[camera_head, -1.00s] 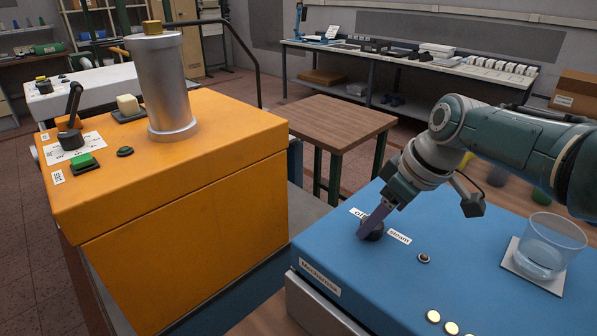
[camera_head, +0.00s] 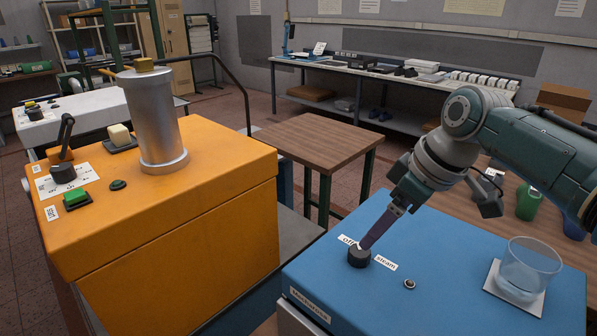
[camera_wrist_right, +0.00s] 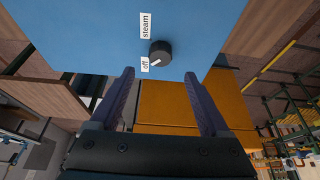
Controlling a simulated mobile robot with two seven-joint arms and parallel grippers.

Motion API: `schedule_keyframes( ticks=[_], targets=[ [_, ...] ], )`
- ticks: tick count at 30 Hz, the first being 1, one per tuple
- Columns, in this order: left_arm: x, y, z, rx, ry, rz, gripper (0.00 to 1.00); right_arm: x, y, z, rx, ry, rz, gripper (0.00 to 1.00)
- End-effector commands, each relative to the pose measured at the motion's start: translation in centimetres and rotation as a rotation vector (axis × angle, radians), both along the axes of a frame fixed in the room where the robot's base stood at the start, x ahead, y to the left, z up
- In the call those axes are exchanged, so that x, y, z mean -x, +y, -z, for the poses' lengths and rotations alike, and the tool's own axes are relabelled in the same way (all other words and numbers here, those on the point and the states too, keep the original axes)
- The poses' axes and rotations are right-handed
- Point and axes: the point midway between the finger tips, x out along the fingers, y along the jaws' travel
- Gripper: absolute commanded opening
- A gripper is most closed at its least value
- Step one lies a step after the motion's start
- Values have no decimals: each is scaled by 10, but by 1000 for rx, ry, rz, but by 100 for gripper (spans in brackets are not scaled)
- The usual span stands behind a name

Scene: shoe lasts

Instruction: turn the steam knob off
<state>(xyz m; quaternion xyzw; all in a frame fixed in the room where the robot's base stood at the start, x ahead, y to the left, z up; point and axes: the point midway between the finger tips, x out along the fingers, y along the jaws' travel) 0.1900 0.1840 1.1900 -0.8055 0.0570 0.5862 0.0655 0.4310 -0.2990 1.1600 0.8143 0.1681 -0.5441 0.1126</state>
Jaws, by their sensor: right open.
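The steam knob (camera_head: 359,258) is a dark round knob on the blue machine (camera_head: 330,275). A label "off" (camera_head: 348,240) lies beside it and a label "steam" (camera_head: 386,263) lies on its other side. In the right wrist view the knob (camera_wrist_right: 160,52) shows whole, and its white mark points toward the "off" label (camera_wrist_right: 145,65). My right gripper (camera_head: 368,241) is just above the knob in the head view. In the wrist view its purple fingers (camera_wrist_right: 158,82) are apart, with nothing between the tips and the knob beyond them. My left gripper is not in view.
A glass of water (camera_head: 530,268) stands on a white pad at the machine's right. A small button (camera_head: 409,284) sits near the knob. An orange machine (camera_head: 170,240) with a metal cylinder (camera_head: 152,120) stands to the left. A wooden table (camera_head: 318,140) is behind.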

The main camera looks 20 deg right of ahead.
Motion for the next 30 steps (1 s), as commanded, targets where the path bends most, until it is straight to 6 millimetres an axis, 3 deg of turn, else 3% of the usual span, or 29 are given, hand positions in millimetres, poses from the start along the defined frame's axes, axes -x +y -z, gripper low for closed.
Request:
schedule_keyframes(
  ticks=[8,25,28,30],
  targets=[
    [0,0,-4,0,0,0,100,9,-4,-24,1,-1,-1,80],
    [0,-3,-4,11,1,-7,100,12,-3,-25,2,3,-2,80],
    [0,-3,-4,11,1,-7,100,25,5,-16,21,20,-5,80],
    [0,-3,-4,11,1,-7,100,44,17,-6,47,40,-7,80]
  ],
)
